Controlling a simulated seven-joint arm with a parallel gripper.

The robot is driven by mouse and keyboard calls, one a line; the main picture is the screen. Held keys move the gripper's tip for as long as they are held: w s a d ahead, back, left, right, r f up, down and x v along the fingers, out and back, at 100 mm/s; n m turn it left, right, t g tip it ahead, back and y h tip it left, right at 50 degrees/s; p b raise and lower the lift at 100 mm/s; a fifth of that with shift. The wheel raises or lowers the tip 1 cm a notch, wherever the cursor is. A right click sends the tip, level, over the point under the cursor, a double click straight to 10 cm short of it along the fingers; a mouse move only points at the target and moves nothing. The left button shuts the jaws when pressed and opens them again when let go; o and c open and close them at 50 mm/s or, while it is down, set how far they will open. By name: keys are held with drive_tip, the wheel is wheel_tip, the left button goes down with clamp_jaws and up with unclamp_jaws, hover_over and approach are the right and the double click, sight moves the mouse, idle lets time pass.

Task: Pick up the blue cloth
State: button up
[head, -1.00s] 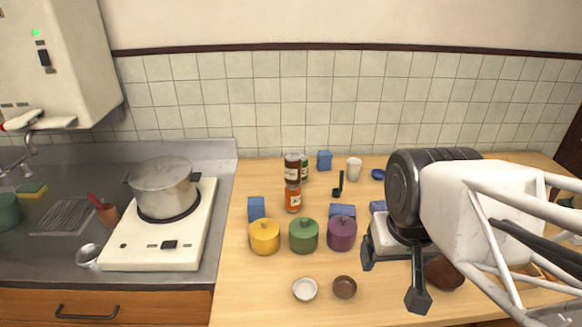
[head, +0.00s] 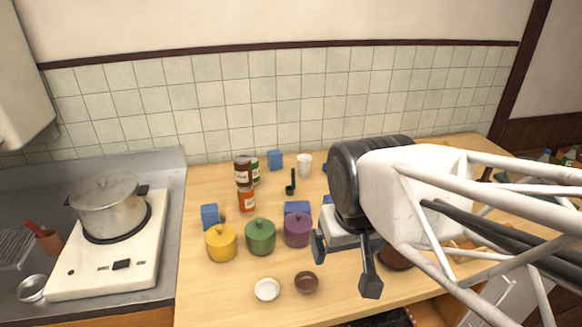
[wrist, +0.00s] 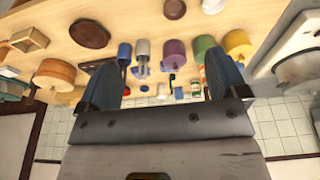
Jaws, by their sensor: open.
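No clearly draped blue cloth shows, and I cannot tell which blue thing it is. Small box-like blue pieces stand on the wooden counter: one at the left (head: 210,216), one behind the lidded pots (head: 297,207) and one near the tiled wall (head: 275,160). A blue piece also shows in the wrist view (wrist: 125,52). My gripper (head: 345,267) is open and empty, above the counter to the right of the purple pot (head: 297,230). In the wrist view its two fingers (wrist: 163,82) stand wide apart. My arm hides part of the counter behind it.
Yellow (head: 221,243) and green (head: 260,237) lidded pots stand left of the purple one. A white bowl (head: 267,290) and a brown bowl (head: 306,282) sit in front. Stacked cans (head: 244,172) and a white cup (head: 305,165) are behind. A steel pot (head: 108,206) stands on the stove.

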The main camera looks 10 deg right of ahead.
drive_tip(key=w+d+f+m+g, duration=0.1)
drive_tip(key=w+d+m, duration=0.25)
drive_tip(key=w, duration=0.75)
drive_tip(key=w+d+f+m, duration=0.25)
drive_tip(key=w+m, duration=0.25)
drive_tip(key=w, duration=0.5)
drive_tip(key=w+d+f+m, duration=0.2)
drive_tip(key=w+d+f, duration=0.1)
drive_tip(key=w, duration=0.3)
drive_tip(key=w+d+f+m+g, duration=0.1)
drive_tip(key=w+d+f+m, duration=0.2)
drive_tip(key=w+f, duration=0.3)
drive_tip(key=w+d+f+m, duration=0.3)
drive_tip(key=w+d+f, duration=0.2)
drive_tip(key=w, duration=0.2)
drive_tip(key=shift+w+f+g, duration=0.1)
drive_tip(key=shift+f+g, duration=0.1)
drive_tip(key=shift+g, duration=0.1)
drive_tip(key=shift+w+d+f, duration=0.15)
drive_tip(key=shift+w+f, duration=0.05)
drive_tip(key=shift+f, duration=0.05)
drive_tip(key=shift+f, duration=1.3)
